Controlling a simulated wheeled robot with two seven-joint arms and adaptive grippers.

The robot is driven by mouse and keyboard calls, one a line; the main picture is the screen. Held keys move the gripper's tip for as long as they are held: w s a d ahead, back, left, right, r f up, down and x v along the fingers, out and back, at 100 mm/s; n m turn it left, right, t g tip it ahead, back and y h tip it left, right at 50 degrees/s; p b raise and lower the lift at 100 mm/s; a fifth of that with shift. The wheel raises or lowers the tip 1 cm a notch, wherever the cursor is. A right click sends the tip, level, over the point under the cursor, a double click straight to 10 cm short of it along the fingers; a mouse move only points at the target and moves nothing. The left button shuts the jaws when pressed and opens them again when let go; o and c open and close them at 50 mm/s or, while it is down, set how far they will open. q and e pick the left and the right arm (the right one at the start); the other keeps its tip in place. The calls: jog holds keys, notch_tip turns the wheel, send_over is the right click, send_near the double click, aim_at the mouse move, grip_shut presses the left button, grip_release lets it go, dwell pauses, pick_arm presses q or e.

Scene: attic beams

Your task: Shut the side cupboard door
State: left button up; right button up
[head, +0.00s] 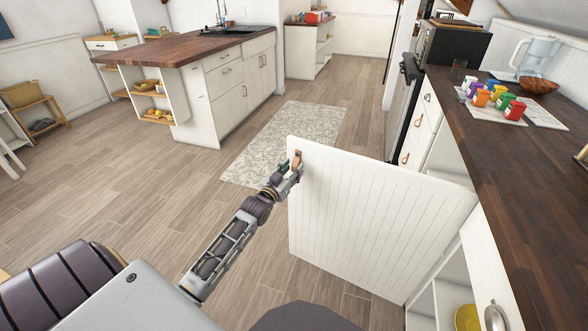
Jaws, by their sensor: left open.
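The side cupboard door (370,225) is a white panelled door standing wide open, out from the counter on the right across the floor. Its hinge side is at the right, by the open cupboard (424,306). A brown leather pull (297,160) sits near the door's upper free edge. My left gripper (293,170) is open at that upper left edge, right by the pull. I cannot tell whether it touches the door or the pull. My right gripper is not in view.
A dark wooden counter (520,190) runs along the right, with coloured jars (501,97) and a wooden bowl (538,85) on it. A yellow dish (468,318) shows inside the cupboard. An island (200,50) and a patterned rug (290,140) lie ahead.

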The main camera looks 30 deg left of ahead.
pick_arm(q)
jog(key=shift+w, duration=0.85)
grip_shut()
jog(key=shift+w, duration=0.1)
